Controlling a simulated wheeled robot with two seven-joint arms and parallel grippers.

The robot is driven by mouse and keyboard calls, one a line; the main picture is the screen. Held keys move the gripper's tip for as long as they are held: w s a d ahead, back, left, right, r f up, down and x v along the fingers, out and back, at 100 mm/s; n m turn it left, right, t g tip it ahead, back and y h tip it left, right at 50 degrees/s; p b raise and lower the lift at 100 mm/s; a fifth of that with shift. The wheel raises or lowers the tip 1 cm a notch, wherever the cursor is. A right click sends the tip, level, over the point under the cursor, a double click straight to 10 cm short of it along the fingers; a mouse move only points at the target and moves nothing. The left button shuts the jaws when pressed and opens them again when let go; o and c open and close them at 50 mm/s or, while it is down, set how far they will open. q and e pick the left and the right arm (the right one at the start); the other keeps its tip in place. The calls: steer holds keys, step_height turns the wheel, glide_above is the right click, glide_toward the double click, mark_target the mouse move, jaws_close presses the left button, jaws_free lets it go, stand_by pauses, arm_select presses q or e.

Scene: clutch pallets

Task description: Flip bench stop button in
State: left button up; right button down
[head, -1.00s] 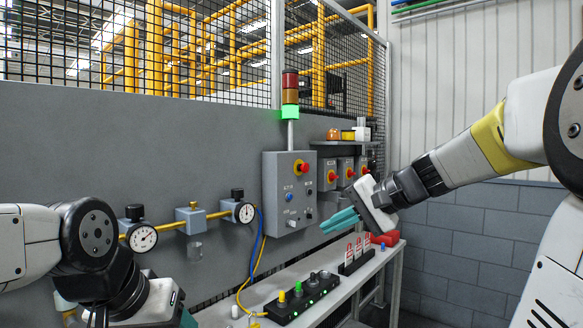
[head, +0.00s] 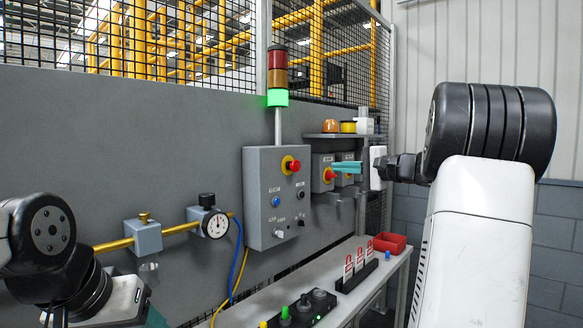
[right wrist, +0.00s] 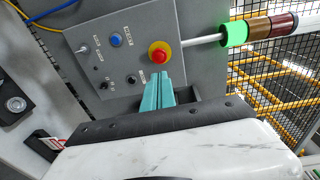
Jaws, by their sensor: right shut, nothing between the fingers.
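A grey control box (head: 262,228) hangs on the grey panel. Its red stop button (head: 290,165) on a yellow ring is at the upper right of its face. In the right wrist view the red button (right wrist: 159,54) shows just beyond the fingertips. My right gripper (head: 338,170) is shut and empty, with teal fingers pointing left toward the button; in the head view a gap shows between them. In the right wrist view its fingers (right wrist: 160,82) point at the button. My left gripper (head: 150,318) is at the bottom left, mostly cut off.
More grey boxes with red buttons (head: 329,174) hang behind my right fingers. A signal tower (head: 278,78) with green lit rises above the control box. The bench holds a black button strip (head: 304,309), red tags and a red bin (head: 390,243). A gauge (head: 215,224) is at left.

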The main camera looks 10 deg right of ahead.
mark_target(297, 166)
steer(key=x, duration=1.4)
